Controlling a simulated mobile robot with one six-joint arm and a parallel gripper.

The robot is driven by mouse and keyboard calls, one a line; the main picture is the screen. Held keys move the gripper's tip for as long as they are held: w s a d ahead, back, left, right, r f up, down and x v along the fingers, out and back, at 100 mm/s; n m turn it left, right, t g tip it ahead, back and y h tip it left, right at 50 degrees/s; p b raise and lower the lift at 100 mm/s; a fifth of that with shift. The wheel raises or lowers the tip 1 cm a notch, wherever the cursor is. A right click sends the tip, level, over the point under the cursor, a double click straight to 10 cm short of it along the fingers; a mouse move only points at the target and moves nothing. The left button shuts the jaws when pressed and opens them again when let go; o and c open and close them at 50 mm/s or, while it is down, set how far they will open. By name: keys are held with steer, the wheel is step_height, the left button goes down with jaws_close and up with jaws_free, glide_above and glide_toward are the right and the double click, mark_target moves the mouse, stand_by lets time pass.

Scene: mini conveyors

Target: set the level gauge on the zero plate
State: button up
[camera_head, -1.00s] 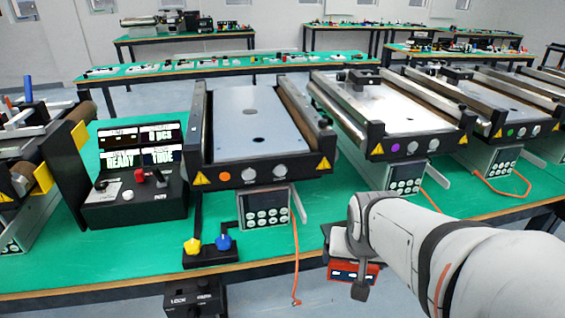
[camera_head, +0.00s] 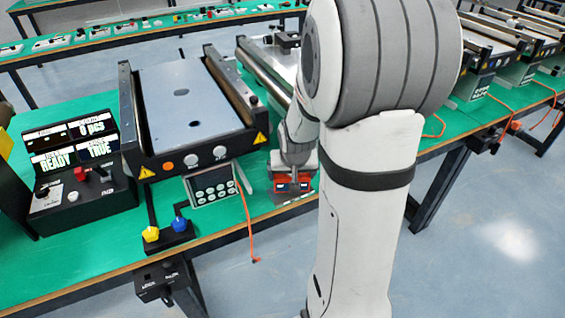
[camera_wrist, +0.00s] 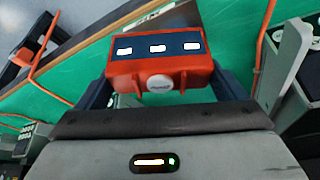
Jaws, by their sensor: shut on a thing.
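The level gauge is a small red box (camera_wrist: 160,78) with a dark blue face and three white windows. In the wrist view it sits between my gripper's two dark fingers (camera_wrist: 160,70), which are shut on its ends. In the head view the gauge (camera_head: 292,188) shows low at the end of my arm, right of the nearest conveyor's keypad. My gripper (camera_head: 293,178) is partly hidden by my arm. A flat grey plate (camera_head: 185,110) with two dark spots lies on the nearest conveyor, left of and behind the gauge. No label marks it as the zero plate.
A black console (camera_head: 85,190) with lit screens stands left of the conveyor. A keypad box (camera_head: 212,186), a small block with yellow and blue knobs (camera_head: 167,236) and an orange cable (camera_head: 246,225) are near the table's front edge. My arm hides part of the conveyor behind.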

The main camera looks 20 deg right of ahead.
mark_target(291, 175)
steer(key=shift+w+d+r, duration=0.1)
steer(key=shift+w+d, duration=0.15)
steer(key=shift+w, duration=0.3)
steer(key=shift+w+d, duration=0.2)
steer(key=shift+w, duration=0.35)
steer(key=shift+w+f, duration=0.2)
steer(key=shift+w, duration=0.05)
steer(key=shift+f, duration=1.6)
steer(key=shift+f, duration=0.25)
steer(key=o, duration=0.9)
steer(key=shift+r, duration=0.1)
steer(key=shift+c, duration=0.2)
